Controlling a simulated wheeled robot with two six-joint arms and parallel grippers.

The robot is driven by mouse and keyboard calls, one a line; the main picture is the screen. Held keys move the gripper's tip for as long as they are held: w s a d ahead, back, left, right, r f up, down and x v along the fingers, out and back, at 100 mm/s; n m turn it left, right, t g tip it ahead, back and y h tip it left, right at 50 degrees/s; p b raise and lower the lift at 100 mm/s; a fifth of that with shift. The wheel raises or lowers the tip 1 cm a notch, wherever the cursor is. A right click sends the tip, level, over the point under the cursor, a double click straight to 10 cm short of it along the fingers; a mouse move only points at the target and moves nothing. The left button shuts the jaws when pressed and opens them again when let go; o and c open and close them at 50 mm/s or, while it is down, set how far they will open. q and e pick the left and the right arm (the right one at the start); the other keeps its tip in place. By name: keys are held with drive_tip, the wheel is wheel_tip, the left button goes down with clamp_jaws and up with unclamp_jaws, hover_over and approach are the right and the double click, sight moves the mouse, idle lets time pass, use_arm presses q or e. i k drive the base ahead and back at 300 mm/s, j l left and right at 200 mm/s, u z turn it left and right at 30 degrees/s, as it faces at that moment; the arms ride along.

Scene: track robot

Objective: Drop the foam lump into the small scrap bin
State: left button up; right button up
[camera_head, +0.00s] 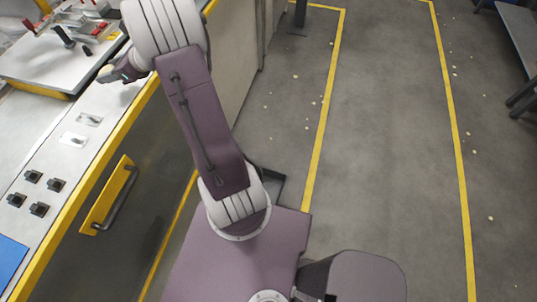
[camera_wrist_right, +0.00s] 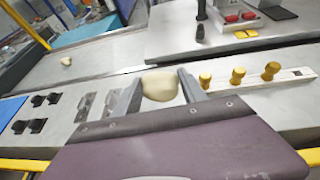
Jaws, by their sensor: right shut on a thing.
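The foam lump (camera_wrist_right: 160,86) is cream-coloured and rounded. In the wrist view it sits between the two fingers of my right gripper (camera_wrist_right: 160,88), which is shut on it. In the head view my right gripper (camera_head: 112,76) is at the upper left, over the bench's grey top, partly hidden by its own wrist. I cannot make out the small scrap bin for certain. A dark-rimmed open shape (camera_head: 279,190) shows partly behind my right arm near the floor; I cannot tell whether it is the bin. My left gripper is not in view.
The workbench (camera_head: 84,158) has a yellow edge, black clips (camera_head: 39,209) and metal plates. Yellow knobs (camera_wrist_right: 237,76) stand on a white strip right of the lump. A small pale piece (camera_wrist_right: 66,61) lies farther left. Floor right of the bench is open, with scattered pale crumbs.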

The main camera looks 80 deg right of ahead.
sight(270, 191)
drive_tip(key=z, duration=0.4)
drive_tip(key=k+z, duration=0.1)
drive_tip(key=z, duration=0.75)
drive_tip(key=k+z, duration=0.1)
drive_tip(key=z, duration=1.15)
drive_tip(key=k+l, duration=0.05)
